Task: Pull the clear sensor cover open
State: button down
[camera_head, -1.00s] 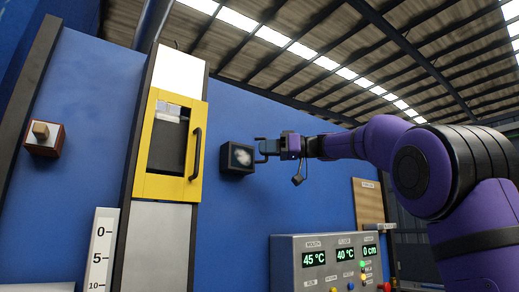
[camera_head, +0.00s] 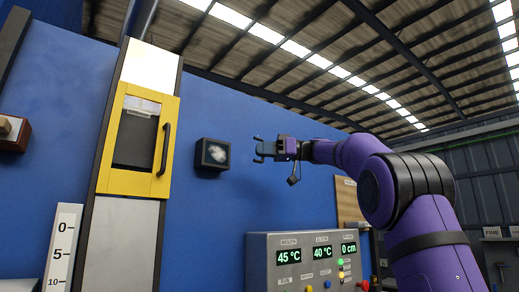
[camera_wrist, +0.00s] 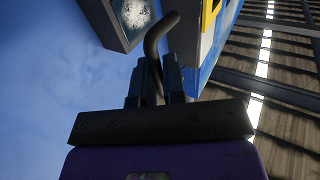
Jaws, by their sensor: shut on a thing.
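My gripper (camera_head: 262,150) is raised in front of the blue wall, to the right of a small black box (camera_head: 200,168) with a pale smudged glassy face (camera_head: 217,153). A gap shows between them in the head view. In the wrist view, my fingers (camera_wrist: 158,85) are shut on a dark curved bar (camera_wrist: 157,40); whether it is joined to anything is unclear. A yellow-framed window (camera_head: 104,180) with a black handle (camera_head: 164,148) is farther left, apart from my gripper, and looks shut. I cannot tell which of these bears the clear cover.
A grey control panel (camera_head: 300,238) with green readouts stands below my arm. A wooden board (camera_head: 346,200) is behind it. A white scale (camera_head: 62,245) and a brown block (camera_head: 14,132) are at the left. The blue wall between box and panel is clear.

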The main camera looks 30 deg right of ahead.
jog(key=shift+w+d+n+g+y, duration=0.2)
jog(key=shift+w+d+n+g, duration=0.15)
jog(key=shift+g, duration=0.25)
jog(key=shift+w+d+n+g+y, duration=0.2)
jog(key=shift+n+g, duration=0.15)
jog(key=shift+g, duration=0.25)
jog(key=c, duration=1.2)
grip_release()
jog(key=shift+f, duration=0.1)
jog(key=shift+c, duration=0.2)
jog(key=v, duration=1)
jog(key=shift+d, duration=0.4)
jog(key=shift+d, duration=0.1)
